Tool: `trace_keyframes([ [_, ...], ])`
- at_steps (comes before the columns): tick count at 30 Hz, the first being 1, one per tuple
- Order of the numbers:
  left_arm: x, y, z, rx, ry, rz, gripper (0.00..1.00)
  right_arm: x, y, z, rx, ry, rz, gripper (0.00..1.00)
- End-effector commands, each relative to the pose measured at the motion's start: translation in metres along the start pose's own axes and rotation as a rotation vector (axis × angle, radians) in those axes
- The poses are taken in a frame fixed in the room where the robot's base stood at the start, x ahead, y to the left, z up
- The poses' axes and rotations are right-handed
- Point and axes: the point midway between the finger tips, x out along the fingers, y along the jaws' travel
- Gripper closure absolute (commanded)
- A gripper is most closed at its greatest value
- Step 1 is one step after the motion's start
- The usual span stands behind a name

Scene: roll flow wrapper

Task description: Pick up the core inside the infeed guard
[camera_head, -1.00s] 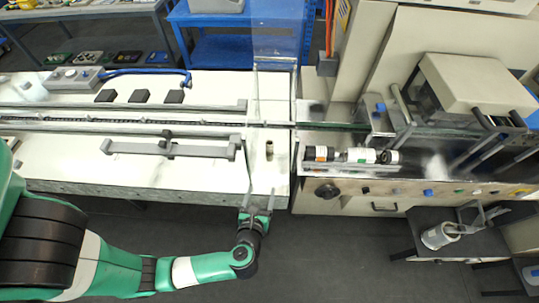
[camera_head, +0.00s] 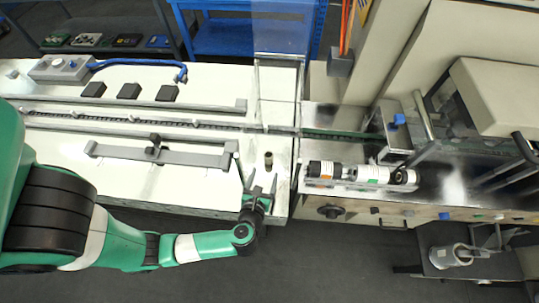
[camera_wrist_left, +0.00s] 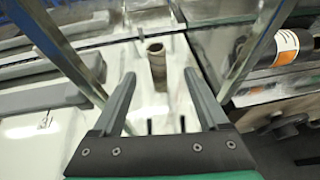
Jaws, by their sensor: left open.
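The core (camera_head: 268,160) is a small brown upright tube standing on the white table inside the clear infeed guard (camera_head: 277,100). It also shows in the left wrist view (camera_wrist_left: 157,62), where its hollow top is visible. My left gripper (camera_head: 261,186) is open and empty, just in front of the core in the head view. In the left wrist view its two fingers (camera_wrist_left: 158,80) are spread, with the core beyond and between their tips, apart from both. Clear guard panels with metallic edges stand either side of the fingers in that view. My right gripper is not in view.
A rail bracket (camera_head: 160,152) lies to the left of the guard. The conveyor track (camera_head: 130,118) runs behind it. Dark and white rolls (camera_head: 360,174) sit on the machine to the right.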

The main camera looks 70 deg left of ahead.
Motion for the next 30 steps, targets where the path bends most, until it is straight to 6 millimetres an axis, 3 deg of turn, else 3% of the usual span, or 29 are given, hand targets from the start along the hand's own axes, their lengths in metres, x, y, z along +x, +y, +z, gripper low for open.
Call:
trace_keyframes([
  [7, 0.047, 0.002, -0.002, -0.003, 0.000, 0.006, 0.23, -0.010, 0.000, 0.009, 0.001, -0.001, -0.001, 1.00],
  [14, 0.056, 0.001, -0.001, 0.000, -0.001, 0.002, 0.23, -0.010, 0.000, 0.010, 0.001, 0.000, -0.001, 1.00],
  [24, 0.104, 0.007, -0.004, -0.001, 0.000, 0.002, 0.23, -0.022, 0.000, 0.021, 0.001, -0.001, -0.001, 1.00],
  [30, 0.105, 0.006, -0.003, 0.001, 0.000, -0.001, 0.23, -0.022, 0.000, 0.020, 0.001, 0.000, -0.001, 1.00],
])
